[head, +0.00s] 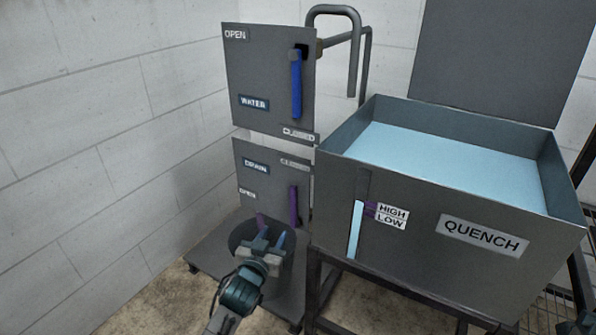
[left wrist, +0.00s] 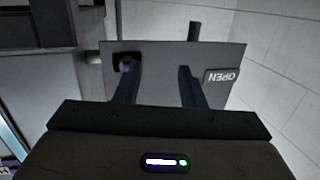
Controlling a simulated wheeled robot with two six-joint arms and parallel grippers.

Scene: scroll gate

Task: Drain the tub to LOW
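The grey drain panel (head: 262,178) carries a purple lever (head: 294,207) at its right side, hanging downward. Its CLOSED label is above the lever and its OPEN label is to the left. My left gripper (head: 268,236) is open in front of the panel's lower part, left of and below the lever. The left wrist view shows its spread fingers (left wrist: 158,80) before the panel, with a bit of purple by the left finger; contact cannot be told. The QUENCH tub (head: 420,195) holds light-blue water (head: 440,150).
The water panel (head: 262,75) above has a blue lever (head: 296,85) hanging toward its CLOSED label. A bent pipe (head: 335,11) rises behind. The wall is close on the left.

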